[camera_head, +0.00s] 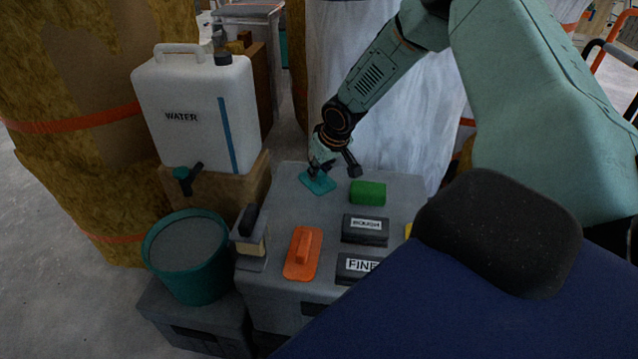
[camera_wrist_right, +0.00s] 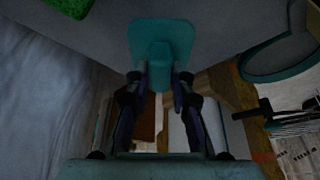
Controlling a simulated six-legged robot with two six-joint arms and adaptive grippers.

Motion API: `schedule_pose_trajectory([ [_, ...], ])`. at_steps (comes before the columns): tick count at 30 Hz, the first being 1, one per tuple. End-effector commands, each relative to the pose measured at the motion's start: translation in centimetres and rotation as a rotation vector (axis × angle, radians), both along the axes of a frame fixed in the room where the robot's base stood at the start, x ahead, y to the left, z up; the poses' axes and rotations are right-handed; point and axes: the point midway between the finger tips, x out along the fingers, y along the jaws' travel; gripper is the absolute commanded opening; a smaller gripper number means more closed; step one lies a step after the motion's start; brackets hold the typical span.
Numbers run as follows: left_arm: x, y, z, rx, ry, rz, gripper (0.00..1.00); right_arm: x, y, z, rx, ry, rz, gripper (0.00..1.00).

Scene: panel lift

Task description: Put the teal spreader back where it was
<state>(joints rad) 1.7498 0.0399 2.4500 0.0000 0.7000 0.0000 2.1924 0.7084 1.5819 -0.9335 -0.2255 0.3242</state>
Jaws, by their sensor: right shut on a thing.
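The teal spreader (camera_head: 318,184) is a small flat plate at the far left part of the grey box top (camera_head: 285,205). My right gripper (camera_head: 321,167) is over it. In the right wrist view, the gripper (camera_wrist_right: 160,85) is shut on the handle of the teal spreader (camera_wrist_right: 162,38), with a finger on each side. The plate lies against or just above the grey surface; I cannot tell whether it touches. My left gripper is not in view.
On the box top are a green block (camera_head: 367,193), an orange float (camera_head: 302,252), a ROUGH block (camera_head: 365,229) and a FINE block (camera_head: 356,267). A teal bucket (camera_head: 187,262) and a WATER can (camera_head: 197,108) stand left. Clear surface lies between spreader and float.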

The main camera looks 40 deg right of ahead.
Motion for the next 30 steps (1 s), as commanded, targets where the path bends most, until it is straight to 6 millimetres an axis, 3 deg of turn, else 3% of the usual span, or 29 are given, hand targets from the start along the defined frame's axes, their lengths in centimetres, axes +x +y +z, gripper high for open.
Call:
schedule_pose_trajectory([
  [12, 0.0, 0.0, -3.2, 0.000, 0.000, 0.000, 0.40, 0.0, 0.0, -5.1, 0.000, -0.001, 0.001, 0.00],
  [26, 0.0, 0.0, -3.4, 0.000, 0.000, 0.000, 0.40, 0.1, 0.0, -5.6, -0.001, -0.002, 0.001, 0.00],
  [27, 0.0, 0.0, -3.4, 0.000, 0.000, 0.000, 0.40, 0.1, 0.0, -5.6, 0.000, -0.001, 0.001, 0.23],
  [30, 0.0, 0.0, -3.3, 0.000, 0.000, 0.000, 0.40, 0.1, 0.0, -5.6, -0.001, -0.002, 0.001, 0.31],
])
